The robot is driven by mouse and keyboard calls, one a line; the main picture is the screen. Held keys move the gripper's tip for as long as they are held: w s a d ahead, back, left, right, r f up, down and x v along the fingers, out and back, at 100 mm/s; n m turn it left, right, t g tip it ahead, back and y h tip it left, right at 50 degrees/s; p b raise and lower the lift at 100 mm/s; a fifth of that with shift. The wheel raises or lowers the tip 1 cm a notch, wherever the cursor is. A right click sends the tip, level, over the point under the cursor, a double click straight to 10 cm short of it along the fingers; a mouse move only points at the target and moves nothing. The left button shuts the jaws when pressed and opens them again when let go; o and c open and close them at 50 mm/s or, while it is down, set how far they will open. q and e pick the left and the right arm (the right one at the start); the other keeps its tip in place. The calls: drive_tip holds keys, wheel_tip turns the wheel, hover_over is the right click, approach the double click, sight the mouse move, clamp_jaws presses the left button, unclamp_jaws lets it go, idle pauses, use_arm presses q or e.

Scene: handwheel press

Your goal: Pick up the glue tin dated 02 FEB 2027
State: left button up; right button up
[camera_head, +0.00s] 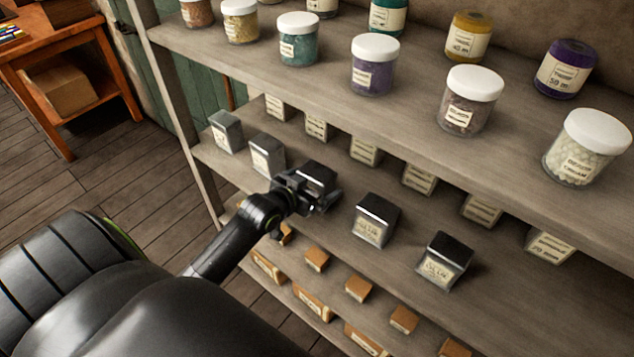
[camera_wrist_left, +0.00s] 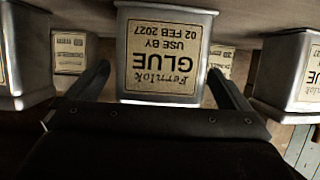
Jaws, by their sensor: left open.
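A square metal glue tin (camera_wrist_left: 165,55) fills the middle of the left wrist view. Its cream label appears upside down and reads GLUE, USE BY 02 FEB 2027. In the head view this tin (camera_head: 318,177) stands on the middle shelf, partly hidden by my left gripper (camera_head: 312,196). The gripper is open, with one finger on each side of the tin in the left wrist view (camera_wrist_left: 163,88). I cannot tell whether the fingers touch it. My right gripper is not in view.
Similar tins stand on both sides: one to the left (camera_head: 267,155), one to the right (camera_head: 376,220). Cream-labelled containers (camera_head: 365,150) stand behind them. The upper shelf (camera_head: 320,95) with lidded jars overhangs the back. Small orange-brown boxes (camera_head: 317,259) sit on the shelf below.

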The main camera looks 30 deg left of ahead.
use_arm(q)
drive_tip(key=shift+x, duration=0.85)
drive_tip(key=shift+s, duration=0.1)
drive_tip(key=c, duration=1.4)
